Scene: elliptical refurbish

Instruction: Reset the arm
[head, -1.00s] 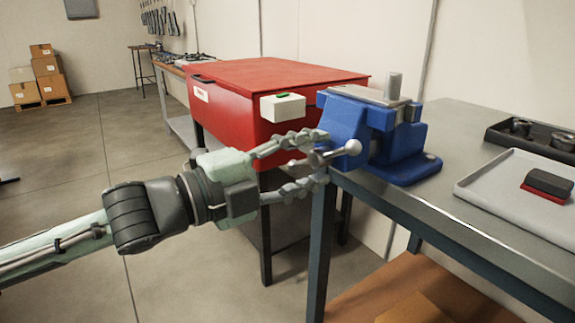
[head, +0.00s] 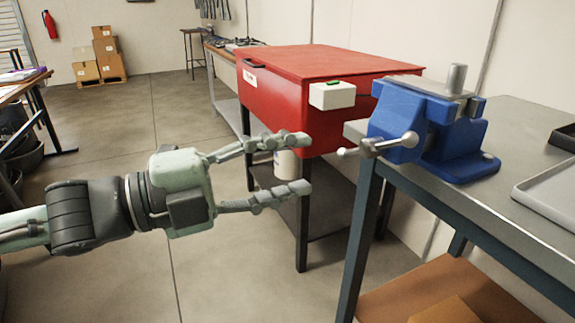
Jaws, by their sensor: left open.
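My left gripper (head: 298,163) reaches in from the left, its two fingers spread apart with nothing between them. It hangs over the floor, apart from and to the left of the blue vise (head: 428,128). The vise is fixed at the corner of the grey workbench (head: 520,165), and its silver handle bar (head: 377,146) points toward my fingers. My right gripper is not in view.
A red cabinet (head: 300,70) with a white box (head: 332,95) on its front stands behind the gripper. A grey tray (head: 550,195) lies on the bench at the right edge. Another table (head: 22,85) stands at the far left. The floor (head: 130,130) between is clear.

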